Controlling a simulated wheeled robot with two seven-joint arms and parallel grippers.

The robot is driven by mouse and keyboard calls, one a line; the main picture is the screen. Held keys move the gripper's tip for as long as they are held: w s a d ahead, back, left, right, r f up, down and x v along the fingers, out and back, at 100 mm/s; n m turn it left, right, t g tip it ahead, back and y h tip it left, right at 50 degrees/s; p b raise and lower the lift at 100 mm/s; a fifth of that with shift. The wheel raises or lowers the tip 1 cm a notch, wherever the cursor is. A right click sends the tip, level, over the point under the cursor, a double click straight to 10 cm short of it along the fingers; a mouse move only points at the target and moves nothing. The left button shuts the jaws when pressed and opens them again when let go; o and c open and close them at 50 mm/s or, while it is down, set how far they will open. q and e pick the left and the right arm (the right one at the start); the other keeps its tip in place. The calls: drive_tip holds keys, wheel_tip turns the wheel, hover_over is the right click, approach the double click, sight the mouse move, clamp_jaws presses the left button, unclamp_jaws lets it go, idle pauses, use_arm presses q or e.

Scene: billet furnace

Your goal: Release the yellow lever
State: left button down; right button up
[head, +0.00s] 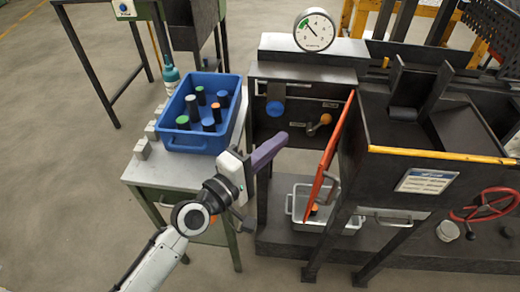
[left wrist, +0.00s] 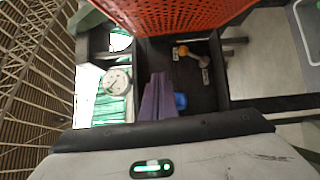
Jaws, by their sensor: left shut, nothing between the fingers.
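The lever with an orange-yellow ball knob (head: 325,119) sits on the dark front panel of the furnace, its short arm slanting down-left from the knob. In the left wrist view its knob (left wrist: 183,51) shows above and right of my fingers. My left gripper (head: 284,137), with purple fingers, is shut and empty. It is in front of the panel, left of and a little below the lever, apart from it in the head view. The fingers (left wrist: 158,97) point toward the panel, near a blue round knob (left wrist: 181,101). My right gripper is not in view.
An orange-red perforated panel (head: 332,150) stands tilted just right of the lever. A blue bin (head: 198,143) with several cylinders stands on the left table. A grey tray (head: 297,205) lies below. A round gauge (head: 314,30) tops the furnace. A red handwheel (head: 486,205) is far right.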

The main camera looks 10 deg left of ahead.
use_arm(q)
drive_tip(key=shift+s+a+r, duration=0.2)
drive_tip(key=shift+s+a, duration=0.15)
drive_tip(key=shift+s, duration=0.2)
drive_tip(key=shift+s+a+r, duration=0.15)
drive_tip(key=shift+s+a, duration=0.15)
drive_tip(key=shift+s, duration=0.25)
drive_tip(key=s+a+f+m+g+y, duration=0.2)
drive_tip(key=s+a+f+m, duration=0.1)
drive_tip(key=s+f, duration=0.4)
drive_tip(key=s+a+f+m+g+y, duration=0.2)
drive_tip(key=s+a+f+m, duration=0.2)
drive_tip(key=f, duration=0.8)
drive_tip(key=s+a+f+m+g+y, duration=0.3)
drive_tip(key=s+f+m, duration=0.4)
drive_tip(key=s+f, duration=0.2)
drive_tip(key=shift+s+a+f, duration=0.2)
drive_tip(key=shift+s+a, duration=0.1)
drive_tip(key=shift+s, duration=0.75)
